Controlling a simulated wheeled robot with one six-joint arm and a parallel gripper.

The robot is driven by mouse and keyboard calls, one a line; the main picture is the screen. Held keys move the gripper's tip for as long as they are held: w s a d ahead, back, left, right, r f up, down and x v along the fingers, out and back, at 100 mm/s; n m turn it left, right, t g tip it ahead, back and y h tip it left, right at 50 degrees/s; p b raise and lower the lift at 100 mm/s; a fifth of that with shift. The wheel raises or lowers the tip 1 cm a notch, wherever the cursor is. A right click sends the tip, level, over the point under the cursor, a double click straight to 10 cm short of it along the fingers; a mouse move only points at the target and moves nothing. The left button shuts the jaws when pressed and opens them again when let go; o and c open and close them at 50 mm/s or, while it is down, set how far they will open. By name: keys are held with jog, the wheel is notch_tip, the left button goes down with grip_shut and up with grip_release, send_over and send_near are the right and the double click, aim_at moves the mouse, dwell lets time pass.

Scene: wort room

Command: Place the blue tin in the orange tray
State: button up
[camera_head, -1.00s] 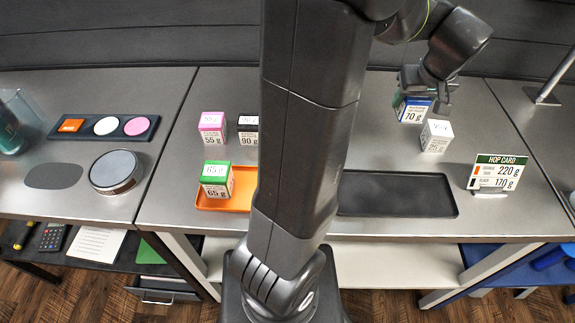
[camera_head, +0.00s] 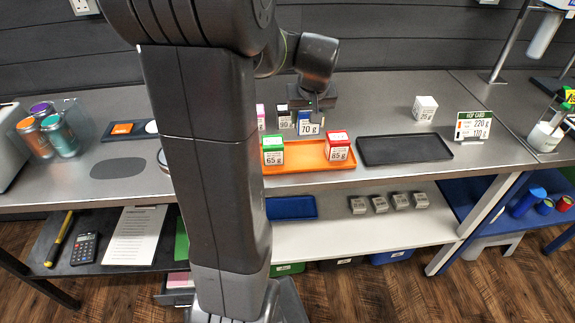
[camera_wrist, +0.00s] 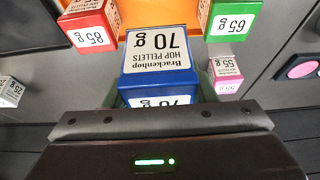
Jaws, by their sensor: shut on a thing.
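The blue tin (camera_head: 308,122), labelled 70 g, is held in my gripper (camera_head: 314,104) above the back edge of the orange tray. In the wrist view the blue tin (camera_wrist: 158,62) shows its Brackenhop hop pellets label in front of my gripper (camera_wrist: 160,118). The orange tray (camera_head: 300,160) lies on the steel counter. A green tin (camera_head: 273,150), 65 g, stands at its left and a red tin (camera_head: 338,146), 85 g, at its right, with bare tray between them. My arm column hides the tray's left end.
A black tray (camera_head: 405,150) lies empty to the right. A white tin (camera_head: 424,108) stands behind it. A black-topped 90 g tin (camera_head: 283,116) and a pink tin (camera_head: 261,116) stand behind the orange tray. A hop card (camera_head: 473,126) reads 220 g and 170 g.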

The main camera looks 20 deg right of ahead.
aim_at(309, 127)
notch_tip(309, 127, down, 10)
jog(key=shift+r, duration=0.15)
dwell(0.3)
jog(key=o, duration=1)
jog(key=shift+o, duration=0.2)
jog(key=shift+s+r, duration=0.1)
jog(key=shift+r, duration=0.35)
jog(key=v, duration=1.1)
